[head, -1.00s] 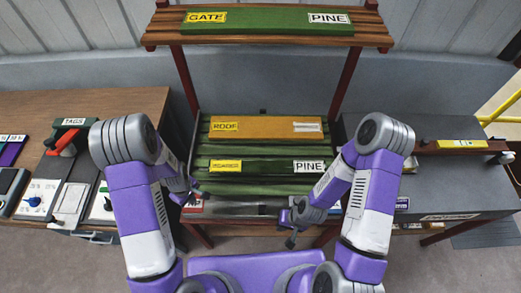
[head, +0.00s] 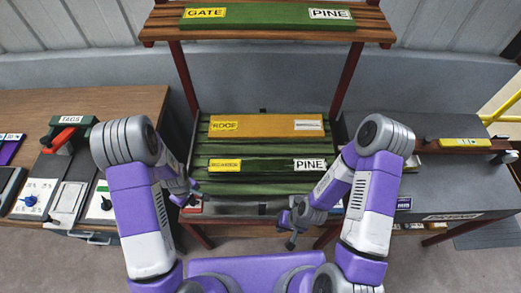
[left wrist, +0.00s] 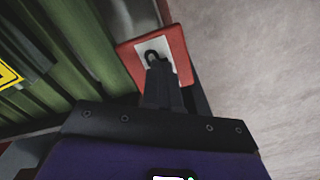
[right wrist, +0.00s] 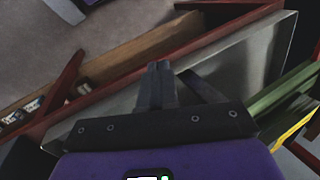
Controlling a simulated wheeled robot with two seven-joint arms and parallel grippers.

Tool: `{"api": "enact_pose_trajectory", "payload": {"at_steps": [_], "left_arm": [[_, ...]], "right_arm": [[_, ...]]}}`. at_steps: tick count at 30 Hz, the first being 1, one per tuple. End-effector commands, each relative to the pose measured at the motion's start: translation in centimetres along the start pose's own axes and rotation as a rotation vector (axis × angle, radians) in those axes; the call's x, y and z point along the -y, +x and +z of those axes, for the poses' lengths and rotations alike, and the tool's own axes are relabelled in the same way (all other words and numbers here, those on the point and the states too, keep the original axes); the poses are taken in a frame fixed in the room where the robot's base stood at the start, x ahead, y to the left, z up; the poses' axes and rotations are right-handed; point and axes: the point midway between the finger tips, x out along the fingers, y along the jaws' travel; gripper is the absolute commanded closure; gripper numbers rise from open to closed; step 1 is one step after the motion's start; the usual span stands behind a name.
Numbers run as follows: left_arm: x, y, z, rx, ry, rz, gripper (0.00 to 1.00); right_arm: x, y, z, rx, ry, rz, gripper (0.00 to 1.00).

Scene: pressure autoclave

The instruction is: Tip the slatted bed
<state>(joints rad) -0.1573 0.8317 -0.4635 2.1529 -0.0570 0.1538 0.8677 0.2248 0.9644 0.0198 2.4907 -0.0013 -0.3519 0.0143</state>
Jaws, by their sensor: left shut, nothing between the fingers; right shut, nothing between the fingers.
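The slatted bed (head: 215,188) stands in the middle of the head view, with green slats running left to right. An orange-brown board with a yellow label (head: 265,126) and a dark green board labelled PINE (head: 265,165) lie on it. My left gripper (head: 188,199) is shut and empty at the bed's front left corner. In the left wrist view its fingertips (left wrist: 157,60) are over a red block (left wrist: 178,48) with a white plate and a dark ring; contact is unclear. My right gripper (head: 292,238) is shut and empty in front of the bed's right side.
A slatted shelf (head: 168,25) on red posts stands behind the bed and carries a green GATE and PINE board (head: 267,17). A wooden bench (head: 35,108) is at left and a grey bench (head: 435,185) at right. The right wrist view shows a grey metal panel (right wrist: 255,65) in red framing.

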Motion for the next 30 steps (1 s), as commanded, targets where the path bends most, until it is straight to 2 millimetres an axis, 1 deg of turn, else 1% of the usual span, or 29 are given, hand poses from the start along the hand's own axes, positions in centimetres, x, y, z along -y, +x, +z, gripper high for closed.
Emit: {"api": "enact_pose_trajectory", "payload": {"at_steps": [1,30], "left_arm": [[0.0,0.4,0.1,0.002,0.000,-0.001,1.00],[0.1,4.3,0.1,0.004,0.002,-0.004,1.00]], "right_arm": [[-0.1,0.3,0.0,0.000,0.000,0.000,1.00],[-1.3,3.4,-0.1,0.000,0.000,0.000,1.00]]}}
